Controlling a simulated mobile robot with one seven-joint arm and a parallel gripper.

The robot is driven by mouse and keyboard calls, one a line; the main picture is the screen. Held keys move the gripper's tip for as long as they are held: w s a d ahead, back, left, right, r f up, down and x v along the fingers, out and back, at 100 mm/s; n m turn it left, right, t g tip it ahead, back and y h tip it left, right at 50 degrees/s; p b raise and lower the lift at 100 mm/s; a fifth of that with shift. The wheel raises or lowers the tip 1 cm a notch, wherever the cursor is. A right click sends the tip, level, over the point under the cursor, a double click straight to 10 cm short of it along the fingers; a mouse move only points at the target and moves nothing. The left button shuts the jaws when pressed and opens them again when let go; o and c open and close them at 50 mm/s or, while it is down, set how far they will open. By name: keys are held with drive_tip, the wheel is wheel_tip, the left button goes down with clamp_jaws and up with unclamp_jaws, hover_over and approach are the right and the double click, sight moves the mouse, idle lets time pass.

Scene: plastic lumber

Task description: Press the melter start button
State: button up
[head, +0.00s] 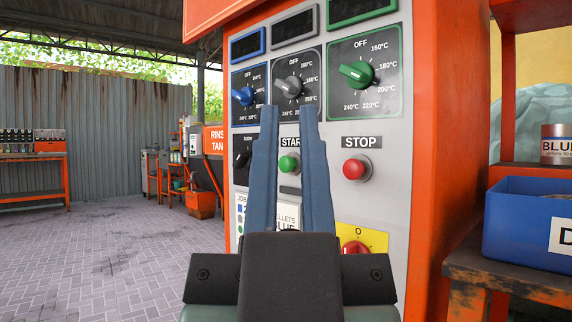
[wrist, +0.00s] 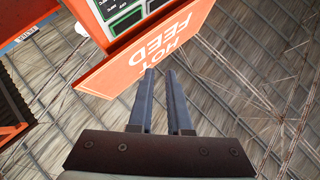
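The green start button (head: 289,164) sits on the grey panel under a partly covered "START" label. In the head view it shows between the two fingers of my gripper (head: 289,108). The fingers point up in front of the panel, slightly apart, with nothing between them; how far they are from the panel is hard to tell. The red stop button (head: 354,169) is to the right under its "STOP" label. In the wrist view my gripper (wrist: 160,71) also shows a narrow empty gap. The buttons are not visible there.
Blue, grey and green dials (head: 357,74) are above the buttons. A red switch on a yellow plate (head: 376,240) is below. A blue bin (head: 530,215) stands on a bench at the right. The floor at the left is open. The wrist view shows an upside-down "HOT FEED" sign (wrist: 150,50) and the roof.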

clamp_jaws()
idle(0.7)
idle(0.6)
